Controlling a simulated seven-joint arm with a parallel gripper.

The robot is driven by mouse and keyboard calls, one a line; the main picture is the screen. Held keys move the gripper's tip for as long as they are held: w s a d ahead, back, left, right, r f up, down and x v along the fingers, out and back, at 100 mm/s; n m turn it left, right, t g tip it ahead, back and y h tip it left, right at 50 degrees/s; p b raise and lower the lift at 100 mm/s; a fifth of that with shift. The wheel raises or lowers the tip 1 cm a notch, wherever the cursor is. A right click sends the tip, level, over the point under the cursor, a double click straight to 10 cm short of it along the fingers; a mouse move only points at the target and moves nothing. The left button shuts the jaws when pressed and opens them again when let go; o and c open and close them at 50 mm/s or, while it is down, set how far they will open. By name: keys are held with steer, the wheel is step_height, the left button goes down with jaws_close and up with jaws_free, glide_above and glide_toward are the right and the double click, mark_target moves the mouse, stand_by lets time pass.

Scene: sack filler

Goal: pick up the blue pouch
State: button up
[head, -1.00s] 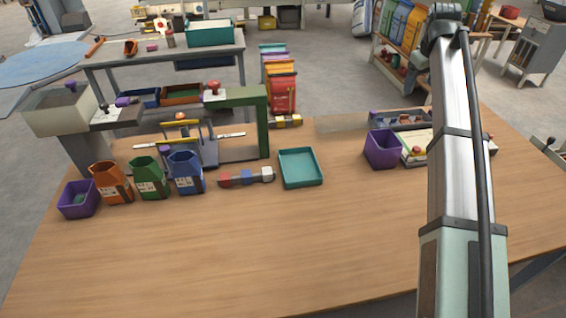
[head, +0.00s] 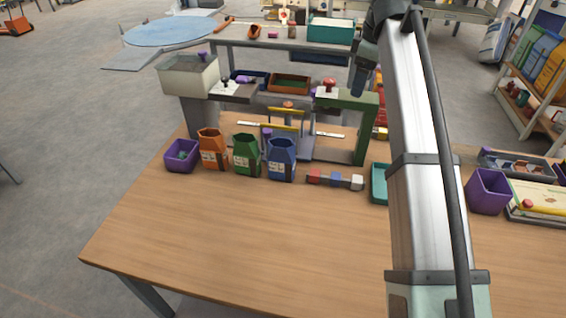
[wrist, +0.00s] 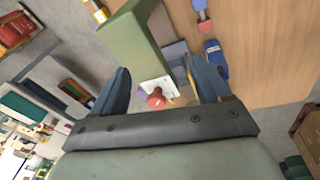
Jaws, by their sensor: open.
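The blue pouch (head: 281,158) stands open-topped and upright on the wooden table in the head view, at the right end of a row with the green pouch (head: 246,155) and the orange pouch (head: 212,150). In the wrist view a blue shape that looks like the blue pouch (wrist: 214,58) lies just past the right finger, outside the jaws. My gripper (wrist: 160,72) is open with nothing held. It is above the green frame and a red-knobbed part.
The green frame (head: 358,130) of the filler rises behind and right of the pouches. A row of small blocks (head: 335,180) lies right of the blue pouch. A purple bin (head: 181,157) stands at the left end. The table front (head: 240,240) is clear.

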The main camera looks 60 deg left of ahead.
mark_target(279, 148)
steer(key=s+a+f+n+g+y, duration=0.15)
steer(key=s+f, duration=0.25)
steer(key=s, duration=0.4)
steer(key=s+a+f+n+g, duration=0.1)
steer(key=s+a+f+g, duration=0.15)
steer(key=s, duration=0.45)
steer(key=x, duration=0.9)
steer(key=shift+a+r, duration=0.15)
steer(key=shift+a, duration=0.2)
steer(key=shift+w+d+x, duration=0.1)
steer(key=shift+x, duration=1.4)
steer(key=shift+w+d+x, duration=0.1)
steer(key=shift+w+x, duration=0.05)
steer(key=shift+x, duration=1.4)
steer(key=shift+c, duration=0.3)
steer(key=c, duration=1.2)
